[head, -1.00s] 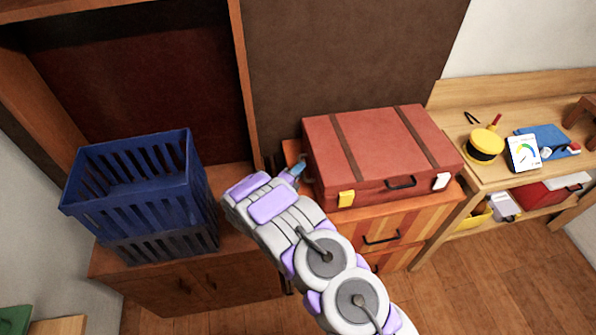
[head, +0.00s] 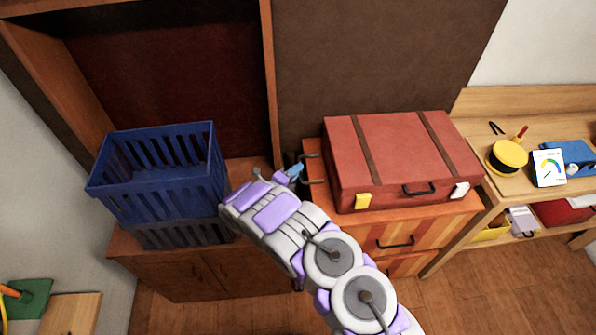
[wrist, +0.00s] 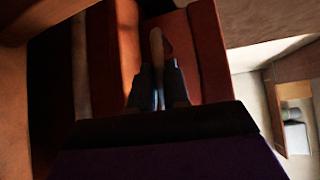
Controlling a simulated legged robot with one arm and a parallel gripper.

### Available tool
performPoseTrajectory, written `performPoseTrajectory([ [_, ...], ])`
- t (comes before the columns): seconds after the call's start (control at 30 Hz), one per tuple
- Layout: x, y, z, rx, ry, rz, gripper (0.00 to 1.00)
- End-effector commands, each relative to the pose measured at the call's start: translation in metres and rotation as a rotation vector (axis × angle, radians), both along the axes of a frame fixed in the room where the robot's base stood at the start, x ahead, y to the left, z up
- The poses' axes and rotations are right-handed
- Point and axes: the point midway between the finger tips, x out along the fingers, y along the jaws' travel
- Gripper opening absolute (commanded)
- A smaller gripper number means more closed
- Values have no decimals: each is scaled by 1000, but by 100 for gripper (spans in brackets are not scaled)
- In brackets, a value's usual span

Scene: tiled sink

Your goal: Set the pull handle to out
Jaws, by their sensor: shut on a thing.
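The red suitcase (head: 395,160) with brown straps lies on the striped orange drawer cabinet (head: 400,225). A thin dark pull handle (head: 312,156) shows at the suitcase's left side, sticking out leftwards. My gripper (head: 293,172) is just left of it, and its fingertips show only as a small blue part. In the wrist view my gripper (wrist: 157,88) is shut on a slim, tan-brown bar, which looks like part of the pull handle (wrist: 156,47). Reddish panels lie behind it. The wrist view is dark, and the exact grip is hard to see.
A blue crate (head: 160,165) stands on the brown cupboard (head: 215,275) left of my arm. A wooden bench (head: 525,190) on the right holds a yellow round container (head: 507,157) and a dial card (head: 549,168). Wooden floor is open in front.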

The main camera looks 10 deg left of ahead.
Motion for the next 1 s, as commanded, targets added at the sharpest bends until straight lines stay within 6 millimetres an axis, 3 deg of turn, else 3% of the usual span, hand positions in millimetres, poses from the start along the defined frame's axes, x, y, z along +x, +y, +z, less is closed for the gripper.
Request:
performPoseTrajectory([
  [0.3, -2, -1, -3, 0, 7, 0, 42],
  [0.63, -8, 3, 0, 2, 3, 2, 42],
  [1.0, -55, 31, 7, 1, 5, 3, 42],
])
